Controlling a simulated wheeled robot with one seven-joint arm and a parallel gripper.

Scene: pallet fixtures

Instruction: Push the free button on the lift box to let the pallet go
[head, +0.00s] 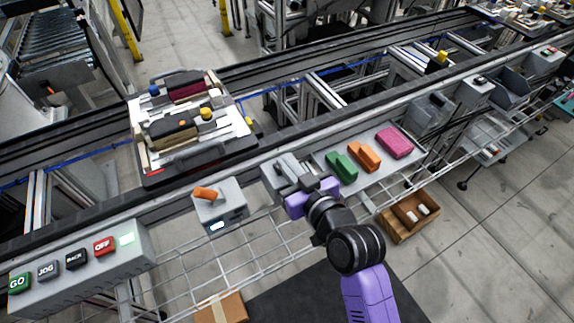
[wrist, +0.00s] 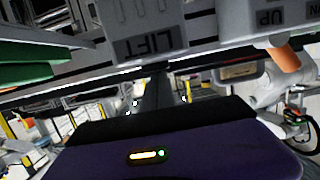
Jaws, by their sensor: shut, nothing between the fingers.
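A grey box (head: 268,182) with several grey keys on top stands at the conveyor's near side, just beyond my gripper (head: 306,186). In the wrist view a grey box (wrist: 150,45) shows the word LIFT, upside down. I cannot read a free button on it. My gripper is shut and empty at the box's near right side; I cannot tell whether it touches. Its dark fingers (wrist: 161,95) show in the wrist view, pointing toward the box. The pallet (head: 205,155), carrying fixtures, sits on the conveyor at the left.
A grey box (head: 228,213) with an orange lever stands left of the keyed box. A panel (head: 140,258) with GO, JOG, BACK and OFF buttons is further left. A tray (head: 345,188) with green, orange and pink blocks lies right. A wire rack (head: 180,270) runs below.

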